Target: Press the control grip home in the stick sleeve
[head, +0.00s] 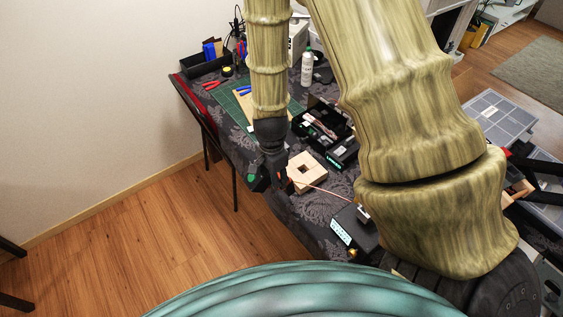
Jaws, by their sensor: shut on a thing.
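A pale wooden block (318,178) with a dark square opening in its top sits near the table's front edge; it may be the stick sleeve. My gripper (271,181) points down just left of the block, at the table's front edge. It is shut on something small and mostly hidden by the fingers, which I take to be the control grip. I cannot make out its shape. The gripper appears apart from the block's opening.
A black device with a lit screen (341,231) stands right of the block, with a thin reddish cable. Behind are a black open box (318,126), a green cutting mat (228,106) and a white bottle (307,68). My arm covers much of the table's right side.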

